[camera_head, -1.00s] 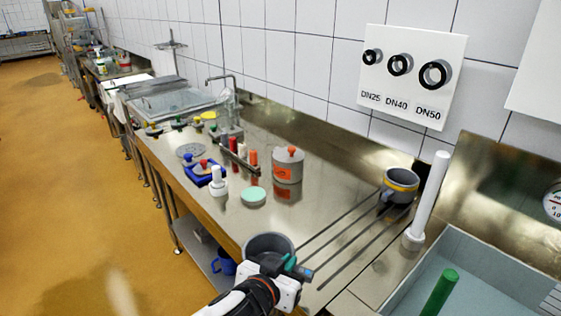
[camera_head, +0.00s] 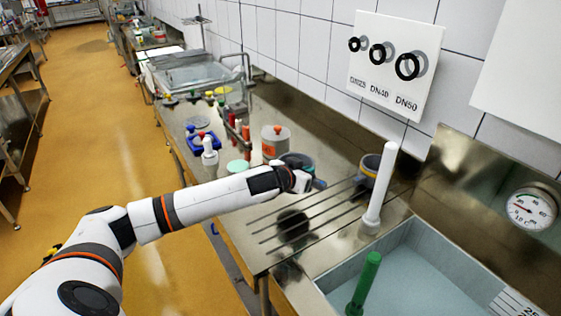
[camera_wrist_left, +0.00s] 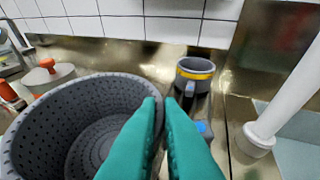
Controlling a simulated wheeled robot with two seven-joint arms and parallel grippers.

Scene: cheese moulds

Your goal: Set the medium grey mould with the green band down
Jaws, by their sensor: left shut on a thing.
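My left gripper (camera_head: 304,182) is shut on the wall of a dark grey perforated mould (camera_head: 297,160). The mould is upright and open at the top, with a dark patch on the steel below it, and it appears held above the counter. In the left wrist view, the teal fingers (camera_wrist_left: 163,112) close on the right side of the mould's rim, and the mould (camera_wrist_left: 75,125) fills the lower left. Its outer band is hidden, so I cannot tell the colour. My right gripper is in neither view.
A grey mould with a yellow band (camera_head: 371,165) stands at the back of the grooved drainer (camera_head: 310,212). A white upright tube (camera_head: 381,185) and a sink (camera_head: 405,250) with a green rod lie right. The front grooves are clear.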

